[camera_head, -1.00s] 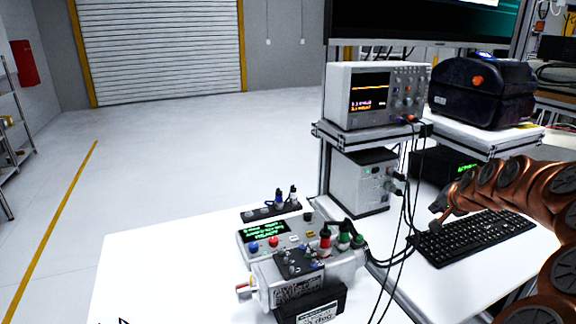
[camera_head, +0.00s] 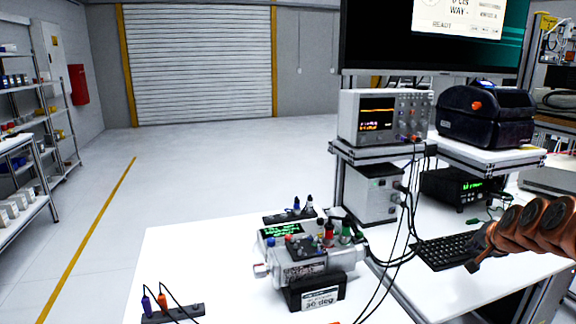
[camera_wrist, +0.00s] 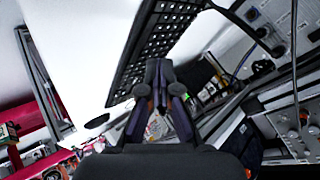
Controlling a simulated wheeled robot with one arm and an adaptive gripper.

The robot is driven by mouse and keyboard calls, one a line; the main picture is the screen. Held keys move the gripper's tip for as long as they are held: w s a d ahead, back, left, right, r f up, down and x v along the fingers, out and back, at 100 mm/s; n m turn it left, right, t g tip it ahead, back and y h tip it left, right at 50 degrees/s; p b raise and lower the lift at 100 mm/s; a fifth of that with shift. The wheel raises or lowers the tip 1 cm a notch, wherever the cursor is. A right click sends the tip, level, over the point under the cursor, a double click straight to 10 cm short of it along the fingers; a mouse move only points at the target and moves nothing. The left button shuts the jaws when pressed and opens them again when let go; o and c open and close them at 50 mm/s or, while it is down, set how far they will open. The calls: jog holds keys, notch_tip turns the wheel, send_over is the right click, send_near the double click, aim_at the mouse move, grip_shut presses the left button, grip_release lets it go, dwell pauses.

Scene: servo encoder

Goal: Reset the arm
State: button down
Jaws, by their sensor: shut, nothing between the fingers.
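My arm reaches in from the right edge of the head view, copper-coloured. My gripper (camera_head: 474,264) hangs at the right end of the black keyboard (camera_head: 440,252), apart from the servo unit. In the wrist view my gripper (camera_wrist: 158,68) has its dark fingers together at the tips, with nothing held. The keyboard (camera_wrist: 160,38) lies beyond the fingertips there. The grey servo unit (camera_head: 316,272), with a green-lit display, coloured plugs and a label reading "deg", stands on the white table (camera_head: 200,255).
An oscilloscope (camera_head: 382,117) stands on a shelf above a grey power box (camera_head: 372,193). A dark rounded machine (camera_head: 487,108) is at the right. Black cables (camera_head: 394,262) hang between shelf and table. A strip with purple and orange plugs (camera_head: 172,313) lies at the front.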

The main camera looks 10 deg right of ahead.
jog(key=s+a+r+n+g+y+p, duration=0.2)
jog(key=a+n, duration=0.2)
jog(key=a, duration=1.1)
jog(key=s+a+r+n+g+y+p, duration=0.1)
jog(key=s+a+n+g+y+p, duration=0.15)
jog(key=a, duration=1.25)
jog(key=s+a+n+g+p, duration=0.1)
jog(key=s+a, duration=0.3)
jog(key=s, duration=0.4)
jog(key=s+a+n+g+h+p, duration=0.1)
jog(key=s+a+n+g, duration=0.2)
jog(key=s, duration=0.6)
jog(key=s+a+n+g+p, duration=0.2)
jog(key=s+a, duration=0.3)
jog(key=s, duration=0.4)
jog(key=shift+s+a+f, duration=0.2)
jog(key=shift+s+f, duration=0.05)
jog(key=shift+h, duration=0.25)
